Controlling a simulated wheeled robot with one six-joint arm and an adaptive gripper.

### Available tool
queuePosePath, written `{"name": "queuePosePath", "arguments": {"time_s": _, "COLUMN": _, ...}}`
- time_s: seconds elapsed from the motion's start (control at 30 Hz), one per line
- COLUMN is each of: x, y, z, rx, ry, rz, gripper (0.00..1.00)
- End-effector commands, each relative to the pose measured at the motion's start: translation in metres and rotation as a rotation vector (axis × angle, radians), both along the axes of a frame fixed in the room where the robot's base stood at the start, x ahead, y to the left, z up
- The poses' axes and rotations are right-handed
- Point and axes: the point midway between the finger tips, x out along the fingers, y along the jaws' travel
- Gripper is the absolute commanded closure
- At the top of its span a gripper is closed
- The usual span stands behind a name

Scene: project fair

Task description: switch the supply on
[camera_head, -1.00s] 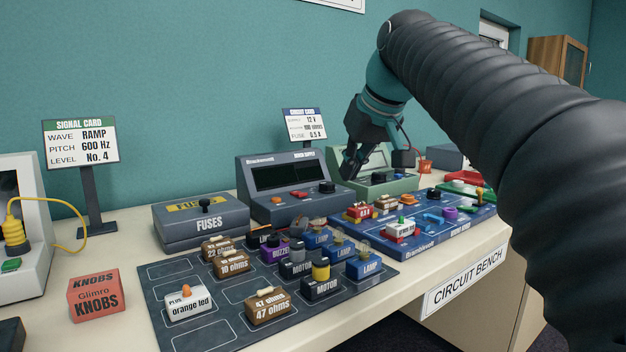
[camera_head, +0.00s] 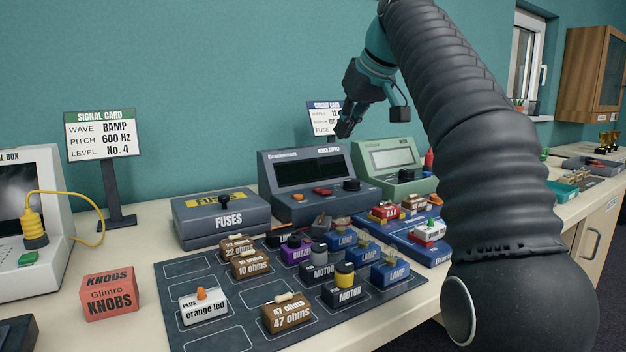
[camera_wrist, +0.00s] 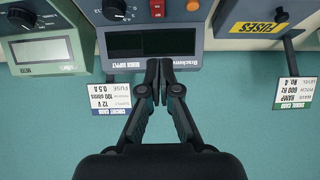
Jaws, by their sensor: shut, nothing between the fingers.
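The bench supply (camera_head: 268,205) is a dark grey box at the back of the bench, with a dark, blank display (camera_head: 310,171). Its sloped front carries a red switch (camera_head: 322,191), an orange-red part (camera_head: 297,196) and a black knob (camera_head: 351,184). My gripper (camera_head: 346,128) is shut and empty, above the supply's right side. In the wrist view, where the supply appears upside down, the shut fingertips (camera_wrist: 158,63) overlap the edge of the display (camera_wrist: 125,43). The red switch (camera_wrist: 157,8) and orange part (camera_wrist: 193,5) lie beyond them at the picture's edge.
A green meter (camera_head: 375,160) stands right of the supply, a fuses box (camera_head: 206,232) left. The circuit card (camera_head: 318,108) stands behind the supply. A dark mat (camera_head: 188,270) with component blocks and a blue board (camera_head: 424,246) lie in front.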

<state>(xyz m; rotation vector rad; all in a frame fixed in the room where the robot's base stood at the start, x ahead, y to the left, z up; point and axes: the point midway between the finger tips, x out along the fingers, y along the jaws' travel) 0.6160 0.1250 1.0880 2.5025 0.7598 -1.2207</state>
Motion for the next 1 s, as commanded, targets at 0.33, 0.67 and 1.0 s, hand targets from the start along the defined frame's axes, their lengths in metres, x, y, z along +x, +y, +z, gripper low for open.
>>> {"name": "queuePosePath", "arguments": {"time_s": 0.33, "x": 0.012, "y": 0.011, "z": -0.02, "rx": -0.001, "ry": 0.003, "rz": 0.005, "gripper": 1.0}}
{"name": "queuePosePath", "arguments": {"time_s": 0.67, "x": 0.043, "y": 0.034, "z": -0.07, "rx": 0.0, "ry": 0.003, "rz": 0.006, "gripper": 1.0}}
{"name": "queuePosePath", "arguments": {"time_s": 1.0, "x": 0.047, "y": 0.035, "z": -0.112, "rx": 0.0, "ry": 0.0, "rz": 0.004, "gripper": 1.0}}
